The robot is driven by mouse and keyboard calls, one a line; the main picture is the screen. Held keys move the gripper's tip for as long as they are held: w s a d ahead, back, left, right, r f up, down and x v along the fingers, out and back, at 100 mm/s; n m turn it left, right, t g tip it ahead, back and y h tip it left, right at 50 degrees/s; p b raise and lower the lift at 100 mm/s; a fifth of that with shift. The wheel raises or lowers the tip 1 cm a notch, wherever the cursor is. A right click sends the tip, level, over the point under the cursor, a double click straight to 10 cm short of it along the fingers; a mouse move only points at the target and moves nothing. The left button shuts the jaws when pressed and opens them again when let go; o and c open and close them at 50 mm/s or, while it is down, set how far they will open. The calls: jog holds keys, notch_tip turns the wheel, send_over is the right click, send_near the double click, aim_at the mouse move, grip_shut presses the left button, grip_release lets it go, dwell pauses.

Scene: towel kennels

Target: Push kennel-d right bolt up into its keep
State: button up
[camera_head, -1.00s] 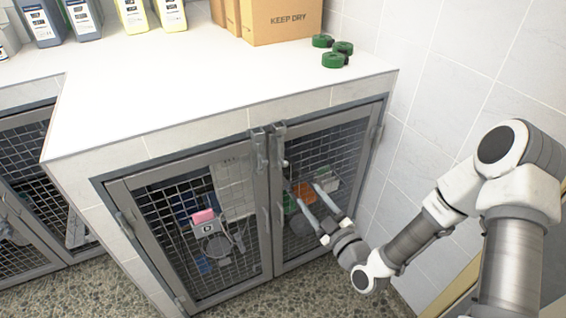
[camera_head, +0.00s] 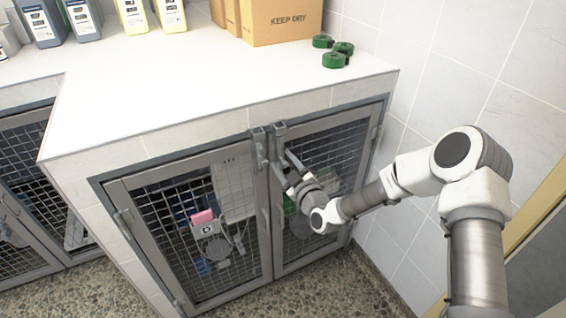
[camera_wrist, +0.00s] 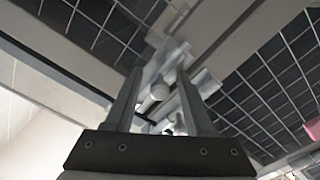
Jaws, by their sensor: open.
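Two grey bolts stand side by side at the top where the two mesh doors meet: the left bolt (camera_head: 260,148) and the right bolt (camera_head: 278,143). Their keeps sit at the frame's top edge, the right keep (camera_head: 280,128) among them. My gripper (camera_head: 283,160) is open and empty, its two fingers pointing up toward the right bolt from below right. In the wrist view, round metal bolt parts (camera_wrist: 162,88) show between and beyond the fingers (camera_wrist: 159,74). I cannot tell whether the fingers touch them, or how far the bolt sits in its keep.
The white counter (camera_head: 180,95) above holds a carton (camera_head: 285,20), green rolls (camera_head: 335,58) and bottles (camera_head: 135,12). A tiled wall (camera_head: 420,90) bounds the right side.

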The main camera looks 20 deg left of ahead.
grip_shut()
dwell(0.3)
dwell(1.2)
